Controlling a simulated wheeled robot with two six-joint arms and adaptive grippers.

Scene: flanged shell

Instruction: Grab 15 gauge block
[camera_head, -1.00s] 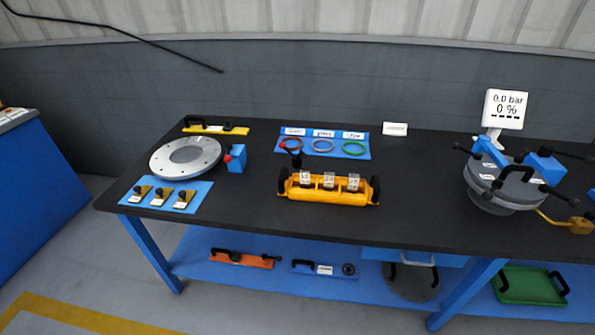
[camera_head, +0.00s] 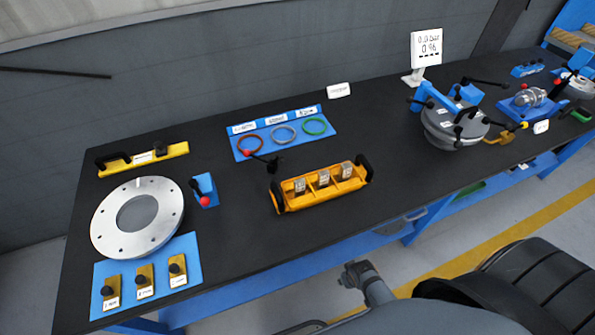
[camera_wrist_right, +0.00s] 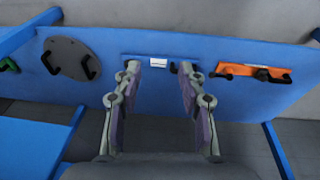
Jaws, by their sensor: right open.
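In the head view, a yellow carrier (camera_head: 292,207) with black end handles holds three small upright blocks: a left block (camera_head: 300,186), a middle block (camera_head: 324,178) and a right block (camera_head: 347,170). Their labels are too small to read, so I cannot tell which is 15. My right gripper (camera_wrist_right: 160,92) shows in the right wrist view, open and empty, with its fingers in front of the blue lower shelf (camera_wrist_right: 220,105). It is well away from the blocks. My left gripper is not identifiable in view.
A flanged ring (camera_head: 103,222) and a blue mat (camera_head: 190,244) with labelled yellow pieces lie left on the black table (camera_head: 235,240). Coloured rings on a blue sheet (camera_head: 240,148) lie behind the carrier. A clamped vessel (camera_head: 452,130) stands right. The shelf holds an orange handled tool (camera_wrist_right: 272,74).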

